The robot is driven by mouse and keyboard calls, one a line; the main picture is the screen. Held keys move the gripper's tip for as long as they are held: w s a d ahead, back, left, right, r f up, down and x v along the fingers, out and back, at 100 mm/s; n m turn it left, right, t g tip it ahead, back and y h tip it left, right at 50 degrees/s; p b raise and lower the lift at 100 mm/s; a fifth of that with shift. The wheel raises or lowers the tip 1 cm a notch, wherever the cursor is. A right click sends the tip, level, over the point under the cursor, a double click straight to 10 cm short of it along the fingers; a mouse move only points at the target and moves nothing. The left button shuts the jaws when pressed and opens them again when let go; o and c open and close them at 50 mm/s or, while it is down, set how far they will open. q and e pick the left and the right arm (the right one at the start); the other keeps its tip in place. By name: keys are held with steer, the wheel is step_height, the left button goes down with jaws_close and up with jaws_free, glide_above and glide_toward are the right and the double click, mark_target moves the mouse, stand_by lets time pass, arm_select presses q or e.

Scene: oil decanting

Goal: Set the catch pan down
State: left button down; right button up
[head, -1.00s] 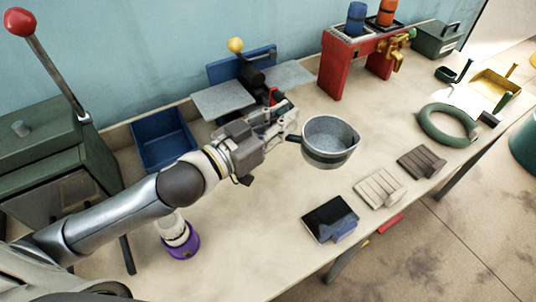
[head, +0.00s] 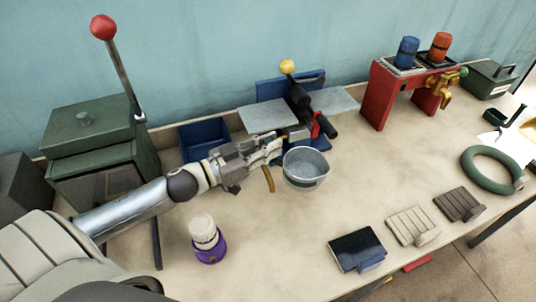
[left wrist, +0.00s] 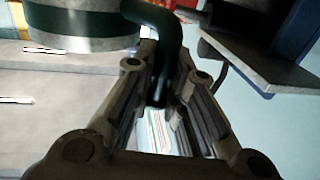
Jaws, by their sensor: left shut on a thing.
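The catch pan (head: 306,170) is a round grey metal pan with a dark green band near its base. It is upright, in front of the blue stand with grey side plates (head: 268,118). My left gripper (head: 274,148) is at the pan's left side, shut on its handle. In the left wrist view the dark handle (left wrist: 163,45) runs between the fingers, and the pan's banded wall (left wrist: 85,22) shows at upper left. I cannot tell whether the pan's base touches the table. My right gripper is not in view.
A purple-based white bottle (head: 206,238) stands on the table (head: 270,235) at front left. A blue bin (head: 204,136) is behind my left arm. A black tablet (head: 357,250) and slatted pads (head: 412,226) lie at front right.

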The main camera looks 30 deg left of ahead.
arm_select(q)
steer(key=f, duration=0.3)
steer(key=shift+a+p, duration=0.25)
steer(key=shift+p, duration=0.05)
steer(key=shift+f, duration=0.5)
steer(key=shift+d+f, duration=0.1)
steer(key=shift+f, duration=0.15)
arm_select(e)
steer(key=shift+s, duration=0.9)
arm_select(q)
steer(key=shift+f, duration=0.1)
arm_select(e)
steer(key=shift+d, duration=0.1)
arm_select(q)
steer(key=c, duration=1.5)
jaws_free()
steer(key=shift+o, duration=0.2)
